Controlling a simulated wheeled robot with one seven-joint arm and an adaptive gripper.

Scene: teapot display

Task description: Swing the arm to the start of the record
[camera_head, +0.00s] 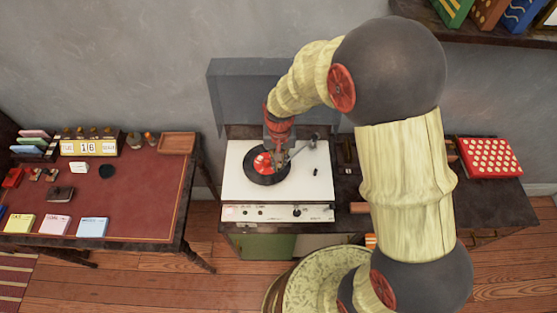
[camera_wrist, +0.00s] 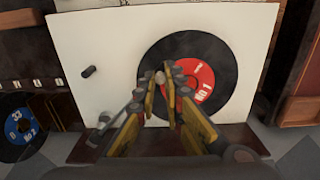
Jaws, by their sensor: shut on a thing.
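A black record (camera_head: 252,173) with a red label lies on the white record player (camera_head: 310,187) in the head view. It also shows in the wrist view (camera_wrist: 222,55). The grey tone arm (camera_head: 300,150) comes from a pivot at the deck's back right, at the lower left in the wrist view (camera_wrist: 105,119). My gripper (camera_head: 279,163) is above the record's right part. In the wrist view, the yellow fingers of my gripper (camera_wrist: 161,82) close around the tone arm's end, beside the red label. The fingers partly hide the arm, and its height over the record is unclear.
The raised grey lid (camera_head: 235,95) stands behind the deck. A small black knob (camera_wrist: 88,72) sticks up from the deck. A desk with a red top (camera_head: 120,200) is at left. A blue-labelled record (camera_wrist: 16,133) lies beside the player. A red box (camera_head: 490,157) sits at right.

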